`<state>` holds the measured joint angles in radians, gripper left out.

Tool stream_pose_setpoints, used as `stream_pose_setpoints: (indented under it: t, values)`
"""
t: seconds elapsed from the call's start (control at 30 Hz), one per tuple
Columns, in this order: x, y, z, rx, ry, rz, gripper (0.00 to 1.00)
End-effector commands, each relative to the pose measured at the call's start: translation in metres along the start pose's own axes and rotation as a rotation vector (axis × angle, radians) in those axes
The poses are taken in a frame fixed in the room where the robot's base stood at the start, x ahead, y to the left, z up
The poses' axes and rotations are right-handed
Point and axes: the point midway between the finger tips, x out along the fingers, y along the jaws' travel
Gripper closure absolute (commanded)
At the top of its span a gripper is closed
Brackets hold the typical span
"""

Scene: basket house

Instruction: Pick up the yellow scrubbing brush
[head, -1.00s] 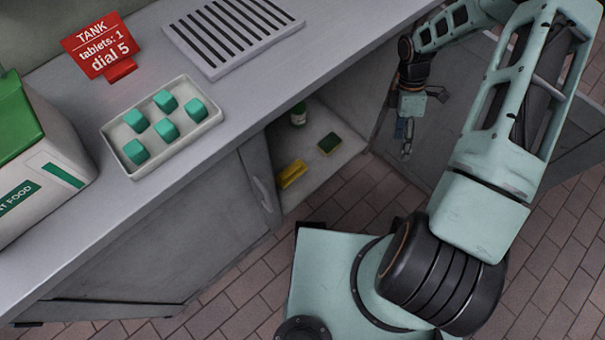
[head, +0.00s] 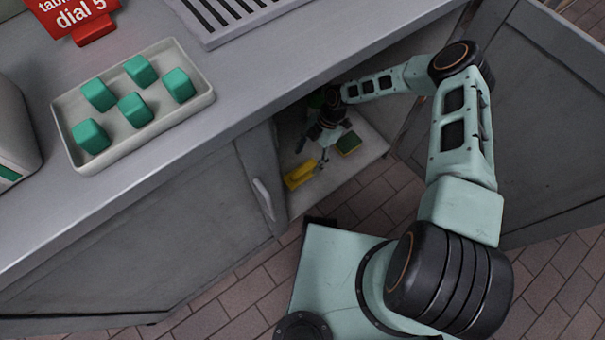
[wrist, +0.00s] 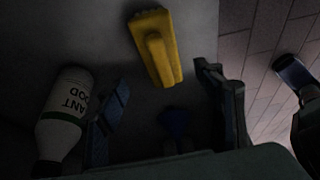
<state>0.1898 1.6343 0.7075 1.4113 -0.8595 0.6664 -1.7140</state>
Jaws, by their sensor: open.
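My gripper (head: 313,152) is inside the cabinet, just behind and right of the brush in the head view. In the wrist view its fingers (wrist: 165,82) are spread apart with nothing between them. The gripper does not appear to touch the brush.
A green and yellow sponge (head: 348,143) lies right of the gripper. The counter (head: 230,95) overhangs the cabinet. The left door (head: 263,172) and the open right door (head: 545,125) flank the opening.

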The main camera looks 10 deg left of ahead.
Motion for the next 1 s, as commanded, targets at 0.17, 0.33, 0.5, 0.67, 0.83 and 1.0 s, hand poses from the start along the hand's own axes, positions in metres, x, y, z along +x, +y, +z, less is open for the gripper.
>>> stream_pose_setpoints:
  t: [0.17,0.33,0.5,0.67,0.83,1.0]
  values:
    - [0.021,0.000,0.000,0.000,0.000,-0.001,0.38]
    - [0.039,-0.002,-0.001,0.001,0.001,-0.002,0.38]
    - [0.065,-0.003,-0.002,0.002,0.000,-0.001,0.38]
    - [0.071,-0.002,-0.002,0.002,-0.001,0.001,0.38]
    - [0.070,-0.002,-0.002,0.002,-0.001,0.000,0.38]
    - [0.071,-0.002,-0.002,0.002,-0.002,0.000,0.38]
